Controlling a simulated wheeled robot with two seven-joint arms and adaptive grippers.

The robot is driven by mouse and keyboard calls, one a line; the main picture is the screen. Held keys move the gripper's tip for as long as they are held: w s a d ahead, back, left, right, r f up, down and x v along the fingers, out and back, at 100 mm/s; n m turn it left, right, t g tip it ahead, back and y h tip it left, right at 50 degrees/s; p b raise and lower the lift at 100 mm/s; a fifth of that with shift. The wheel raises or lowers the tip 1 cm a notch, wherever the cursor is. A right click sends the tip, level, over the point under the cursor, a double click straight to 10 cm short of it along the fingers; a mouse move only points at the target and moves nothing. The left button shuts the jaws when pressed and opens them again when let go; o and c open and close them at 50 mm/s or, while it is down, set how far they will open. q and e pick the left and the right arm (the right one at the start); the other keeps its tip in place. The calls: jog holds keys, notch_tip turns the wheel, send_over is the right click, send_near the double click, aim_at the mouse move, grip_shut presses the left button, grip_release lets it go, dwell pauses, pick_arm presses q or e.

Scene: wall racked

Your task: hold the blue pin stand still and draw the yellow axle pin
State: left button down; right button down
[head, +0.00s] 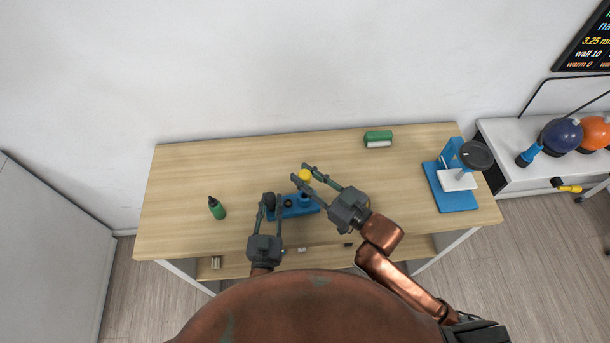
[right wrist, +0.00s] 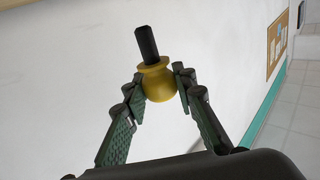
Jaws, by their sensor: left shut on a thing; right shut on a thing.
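The blue pin stand (head: 302,211) lies on the wooden table near its front edge. My left gripper (head: 270,201) is shut on a dark upright part at the stand's left end. My right gripper (head: 307,172) is shut on the yellow head of the axle pin (head: 305,176), above and behind the stand in the head view. The right wrist view shows the yellow head (right wrist: 158,82) between the fingertips (right wrist: 160,84). Its dark shaft (right wrist: 147,44) points away from the gripper, its end bare against the wall, with no stand around it there.
A green bottle (head: 216,208) stands to the left on the table (head: 180,180). A green-and-white block (head: 378,139) lies at the back. A blue stand with a white plate and dark disc (head: 456,199) is at the right. The wall rises behind the table; the table's left part is mostly free.

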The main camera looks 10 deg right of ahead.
pick_arm(q)
jog(key=c, duration=1.6)
grip_release()
jog(key=shift+r+p, duration=5.7)
jog(key=shift+r, duration=1.35)
pick_arm(e)
notch_tip(320, 180, up, 13)
jog(key=shift+s+r, duration=0.15)
jog(key=shift+s, duration=0.2)
pick_arm(q)
jog(key=shift+f, duration=0.1)
